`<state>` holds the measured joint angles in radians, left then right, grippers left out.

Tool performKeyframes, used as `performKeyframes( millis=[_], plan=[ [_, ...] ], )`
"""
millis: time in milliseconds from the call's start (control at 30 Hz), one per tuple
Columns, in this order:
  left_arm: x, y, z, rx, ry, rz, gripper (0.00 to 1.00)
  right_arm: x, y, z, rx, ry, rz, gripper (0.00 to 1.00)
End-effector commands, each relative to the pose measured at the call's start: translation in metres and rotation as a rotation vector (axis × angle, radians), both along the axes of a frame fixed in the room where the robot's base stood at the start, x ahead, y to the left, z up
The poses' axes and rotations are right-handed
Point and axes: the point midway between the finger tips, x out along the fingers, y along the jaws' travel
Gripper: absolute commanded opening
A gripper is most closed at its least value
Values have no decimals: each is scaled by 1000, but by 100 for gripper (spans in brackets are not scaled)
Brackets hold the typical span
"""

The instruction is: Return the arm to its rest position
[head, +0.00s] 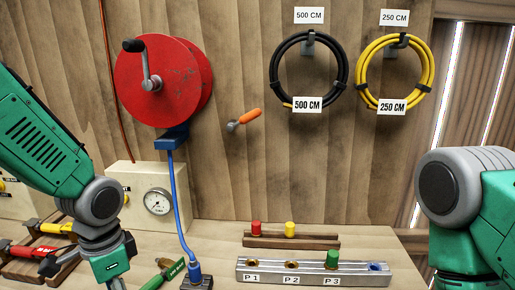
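My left arm (45,130) comes in from the left and bends down at a grey joint. Its lower part leaves the picture at the bottom edge, and I do not see the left gripper's fingers. My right arm (462,190) shows at the right edge with a grey joint and green links. It also runs out of the picture at the bottom, and the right gripper is not in view. Nothing held by either gripper can be seen.
A red reel (190,85) with a crank, a black hose (275,75) and a yellow hose (432,70) hang on the wooden wall. A gauge box (140,180), a blue hose (181,215), a P1–P3 metal block (312,264) and a plug rack (315,242) occupy the bench.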

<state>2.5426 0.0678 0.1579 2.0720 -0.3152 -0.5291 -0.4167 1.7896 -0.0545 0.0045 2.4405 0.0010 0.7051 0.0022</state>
Motion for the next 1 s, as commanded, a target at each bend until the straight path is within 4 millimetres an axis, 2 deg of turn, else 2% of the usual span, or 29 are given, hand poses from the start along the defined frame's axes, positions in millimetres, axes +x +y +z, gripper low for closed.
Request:
performKeyframes(
  millis=[33,167,267,367,467,500,600,700,800,1000],
  plan=[
    [-5,0,-15,-9,7,18,45,0,0,-3,0,0,0,32],
    [-20,-2,-52,-37,8,83,45,0,0,-8,0,0,0,32],
    [-35,-3,-88,-59,11,149,45,0,0,-12,0,0,0,32],
    [-56,-5,-130,-76,15,236,45,-1,0,-18,0,1,0,32],
    [-91,-5,-184,-83,16,359,45,0,0,-27,0,1,0,32],
    [-109,-3,-206,-82,14,419,45,0,0,-32,0,1,1,32],
    [-152,6,-249,-64,-11,554,45,-1,0,-41,0,1,0,32],
    [-186,15,-273,-41,-39,651,45,-1,0,-46,0,1,0,32],
    [-206,24,-284,-23,-66,708,45,-1,0,-49,0,1,0,32],
    [-215,29,-288,-17,-85,739,45,-1,0,-50,0,1,0,32]
  ],
)
